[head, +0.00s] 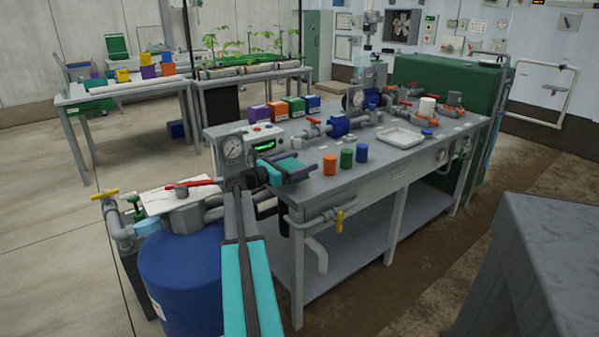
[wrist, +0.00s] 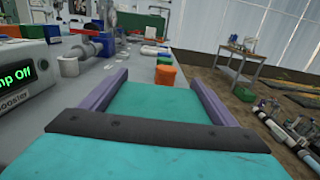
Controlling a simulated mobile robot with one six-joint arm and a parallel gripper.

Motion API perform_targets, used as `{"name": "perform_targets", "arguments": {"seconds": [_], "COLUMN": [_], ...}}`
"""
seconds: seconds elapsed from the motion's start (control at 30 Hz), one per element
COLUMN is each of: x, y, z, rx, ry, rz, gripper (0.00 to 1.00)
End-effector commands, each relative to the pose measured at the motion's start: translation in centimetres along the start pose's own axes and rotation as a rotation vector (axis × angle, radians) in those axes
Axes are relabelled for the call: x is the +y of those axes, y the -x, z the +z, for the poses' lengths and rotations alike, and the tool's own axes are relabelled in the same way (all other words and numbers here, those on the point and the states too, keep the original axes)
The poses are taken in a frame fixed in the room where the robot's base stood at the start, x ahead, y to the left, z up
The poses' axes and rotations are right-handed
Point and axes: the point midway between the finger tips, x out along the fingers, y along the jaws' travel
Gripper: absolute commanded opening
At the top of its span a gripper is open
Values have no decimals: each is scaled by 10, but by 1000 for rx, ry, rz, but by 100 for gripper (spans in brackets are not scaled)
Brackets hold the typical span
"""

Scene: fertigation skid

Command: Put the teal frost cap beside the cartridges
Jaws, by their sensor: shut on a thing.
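My gripper (head: 300,172) is over the near left end of the grey workbench, by the pump controller. In the wrist view its two purple fingers (wrist: 160,92) stand wide apart, shut on a flat teal thing (wrist: 158,102) that fills the gap. It looks like the frost cap, though its teal matches my arm and its full shape is hidden. Three short cylinders that look like the cartridges stand upright on the bench to the right: orange (head: 330,165), green (head: 346,159) and blue (head: 361,153). The orange one (wrist: 165,77) is just ahead in the wrist view.
The controller with a green display (head: 263,146) and a gauge (head: 232,150) stand close left of my gripper. Orange, green and blue boxes (head: 296,107) line the bench's back edge. Pipes and valves, a white tray (head: 401,138) and a white cylinder (head: 427,106) stand farther along.

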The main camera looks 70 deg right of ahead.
Motion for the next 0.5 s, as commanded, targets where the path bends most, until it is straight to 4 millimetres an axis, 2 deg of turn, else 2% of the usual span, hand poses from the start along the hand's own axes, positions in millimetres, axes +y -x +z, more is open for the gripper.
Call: {"name": "perform_targets", "arguments": {"seconds": [0.17, 0.5], "x": [0, 0], "y": [0, 1], "z": [-2, -33], "rx": [0, 0], "ry": [0, 0], "rz": [1, 1], "gripper": [58, 58]}}
